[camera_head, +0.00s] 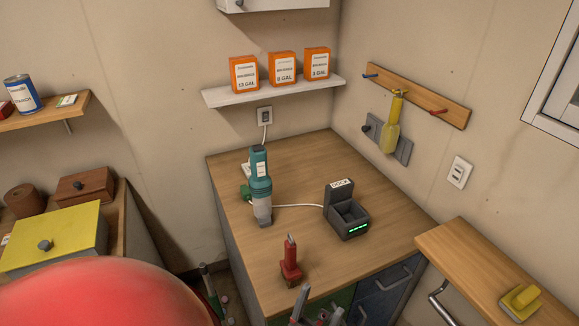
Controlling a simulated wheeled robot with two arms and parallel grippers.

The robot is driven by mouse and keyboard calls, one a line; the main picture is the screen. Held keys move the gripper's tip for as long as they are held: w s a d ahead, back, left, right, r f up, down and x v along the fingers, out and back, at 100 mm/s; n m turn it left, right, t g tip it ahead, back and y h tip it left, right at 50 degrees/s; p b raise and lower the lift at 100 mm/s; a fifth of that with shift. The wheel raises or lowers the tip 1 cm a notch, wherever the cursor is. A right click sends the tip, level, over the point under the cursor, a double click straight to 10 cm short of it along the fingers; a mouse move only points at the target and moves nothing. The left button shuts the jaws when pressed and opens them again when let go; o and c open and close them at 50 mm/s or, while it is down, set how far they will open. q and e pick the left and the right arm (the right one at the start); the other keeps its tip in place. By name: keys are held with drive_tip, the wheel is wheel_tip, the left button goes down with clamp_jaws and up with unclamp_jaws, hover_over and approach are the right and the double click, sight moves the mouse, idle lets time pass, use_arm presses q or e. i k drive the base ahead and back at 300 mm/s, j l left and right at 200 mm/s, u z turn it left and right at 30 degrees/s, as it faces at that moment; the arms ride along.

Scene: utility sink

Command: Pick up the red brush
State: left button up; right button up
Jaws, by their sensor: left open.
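A small red object with a grey upper tip, which I take for the red brush (290,262), stands upright near the front edge of the wooden countertop (330,190). Its bristles cannot be made out. My left gripper (320,301) shows at the bottom edge, just in front of and below the red brush in the picture. Its fingers are apart, with nothing seen between them, and most of it is cut off by the frame. My right gripper is not seen.
A teal and grey hand tool (261,186) and a dark dock with green lights (347,212) stand behind the brush. A wooden shelf (480,268) at the right holds a yellow object (521,297). The counter left of the brush is clear.

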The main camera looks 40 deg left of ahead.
sight(288, 266)
drive_tip(key=k+u, duration=0.1)
drive_tip(key=u, duration=0.95)
